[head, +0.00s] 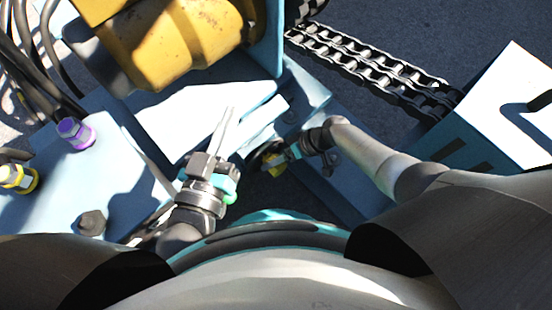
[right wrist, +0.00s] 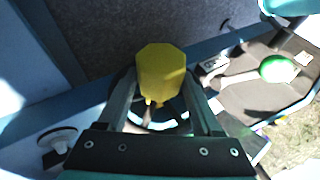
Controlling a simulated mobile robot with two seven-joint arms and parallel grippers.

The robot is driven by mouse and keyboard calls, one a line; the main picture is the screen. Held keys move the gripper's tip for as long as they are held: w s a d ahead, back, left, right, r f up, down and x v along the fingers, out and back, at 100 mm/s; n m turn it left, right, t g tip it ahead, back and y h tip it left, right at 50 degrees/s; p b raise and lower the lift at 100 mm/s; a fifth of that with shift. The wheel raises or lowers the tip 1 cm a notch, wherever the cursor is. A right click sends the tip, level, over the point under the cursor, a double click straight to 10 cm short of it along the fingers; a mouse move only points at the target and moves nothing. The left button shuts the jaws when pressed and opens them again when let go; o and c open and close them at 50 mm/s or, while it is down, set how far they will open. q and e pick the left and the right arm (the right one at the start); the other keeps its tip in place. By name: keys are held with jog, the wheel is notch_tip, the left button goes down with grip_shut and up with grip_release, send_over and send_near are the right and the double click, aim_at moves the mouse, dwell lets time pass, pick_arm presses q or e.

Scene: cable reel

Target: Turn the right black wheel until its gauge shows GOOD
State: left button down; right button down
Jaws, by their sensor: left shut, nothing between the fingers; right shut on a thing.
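The black wheel (head: 262,152) is partly hidden by my right gripper in the head view. In the right wrist view its dark rim (right wrist: 150,122) shows behind a yellow faceted knob (right wrist: 161,72). My right gripper (head: 280,158) is at the wheel, with its fingers on either side of the yellow knob, shut on it. My left gripper (head: 227,118) is shut and empty, up and to the left of the wheel, over a bright pale blue surface. I cannot make out a gauge reading in either view.
A large yellow drum (head: 180,45) is at the top, with a heavy chain (head: 370,68) to its right. A purple fitting (head: 75,132) and a yellow-ringed fitting (head: 18,178) are on the left. The right wrist view shows a green ball (right wrist: 277,69) on a dark panel.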

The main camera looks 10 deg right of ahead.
jog(key=shift+d+f, duration=0.1)
dwell(0.4)
jog(key=shift+c, duration=0.2)
grip_release()
jog(key=shift+d+r+p, duration=0.2)
jog(key=shift+r+p, duration=0.1)
jog(key=shift+r, duration=0.15)
jog(key=shift+p+v, duration=0.45)
jog(key=shift+v, duration=0.35)
pick_arm(q)
jog(key=s+a+f+g+y+p, duration=0.2)
jog(key=a+g+y+p, duration=0.1)
jog(key=a+g, duration=0.2)
jog(key=s+a+f+g+y+p, duration=0.2)
jog(key=a+f+g+p, duration=0.1)
jog(key=a+g, duration=0.3)
jog(key=shift+s+g+y, duration=0.35)
jog(key=shift+g+y, duration=0.05)
pick_arm(e)
jog(key=v, duration=1.2)
jog(key=shift+d+r, duration=0.15)
jog(key=shift+d, duration=0.2)
